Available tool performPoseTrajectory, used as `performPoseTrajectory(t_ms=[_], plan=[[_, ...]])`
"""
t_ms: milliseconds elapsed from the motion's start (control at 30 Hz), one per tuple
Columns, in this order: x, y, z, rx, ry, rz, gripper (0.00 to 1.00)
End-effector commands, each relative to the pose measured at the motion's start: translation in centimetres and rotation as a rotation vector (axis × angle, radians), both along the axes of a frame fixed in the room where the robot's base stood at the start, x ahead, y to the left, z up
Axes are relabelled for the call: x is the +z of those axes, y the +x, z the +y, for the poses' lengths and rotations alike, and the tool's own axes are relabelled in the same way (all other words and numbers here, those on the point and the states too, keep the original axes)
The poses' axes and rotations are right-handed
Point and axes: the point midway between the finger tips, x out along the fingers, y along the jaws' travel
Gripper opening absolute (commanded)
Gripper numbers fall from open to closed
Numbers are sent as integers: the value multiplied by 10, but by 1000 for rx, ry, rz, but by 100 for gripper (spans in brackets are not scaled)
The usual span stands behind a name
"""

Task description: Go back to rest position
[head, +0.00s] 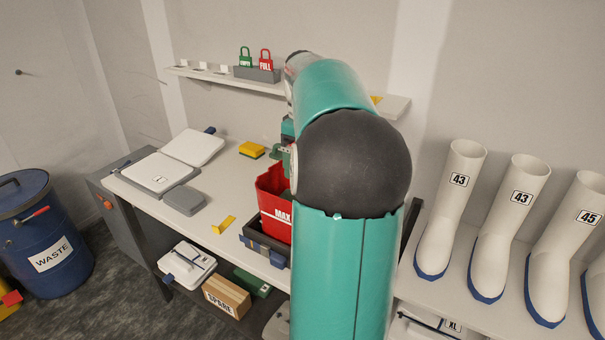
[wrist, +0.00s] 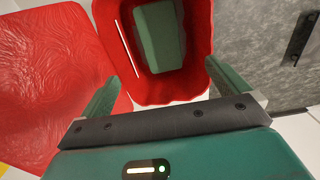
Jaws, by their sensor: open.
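My gripper (wrist: 162,75) is open in the wrist view, with nothing between its two green fingers. In the head view my gripper (head: 283,158) is mostly hidden behind my arm, just above the red bin. The red bin (head: 273,205), marked MAX, stands at the front of the bench. In the wrist view the open red bin (wrist: 186,92) lies ahead of the fingers, with a green block-like thing (wrist: 160,35) inside it. My arm hides the bin's right side in the head view.
A yellow and green sponge (head: 252,149), a grey box (head: 184,200) and white lidded case (head: 158,174) are on the bench (head: 210,178). A shelf (head: 215,78) holds padlocks behind. A blue waste drum (head: 45,235) stands left, white boots (head: 450,210) right. A wrinkled red surface (wrist: 50,80) fills the wrist view's left.

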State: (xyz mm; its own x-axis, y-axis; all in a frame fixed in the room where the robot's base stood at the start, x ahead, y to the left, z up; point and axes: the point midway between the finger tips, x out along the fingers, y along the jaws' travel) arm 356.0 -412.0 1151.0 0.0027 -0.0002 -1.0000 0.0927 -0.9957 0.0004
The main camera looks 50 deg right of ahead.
Motion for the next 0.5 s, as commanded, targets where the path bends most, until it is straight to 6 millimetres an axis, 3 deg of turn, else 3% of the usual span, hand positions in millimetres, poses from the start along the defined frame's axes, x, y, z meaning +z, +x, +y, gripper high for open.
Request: performPoseTrajectory(t_ms=[200, 500], plan=[[43, 0, 0, 0, -2, -1, 100], [61, 0, 0, 0, 1, 0, 100]])
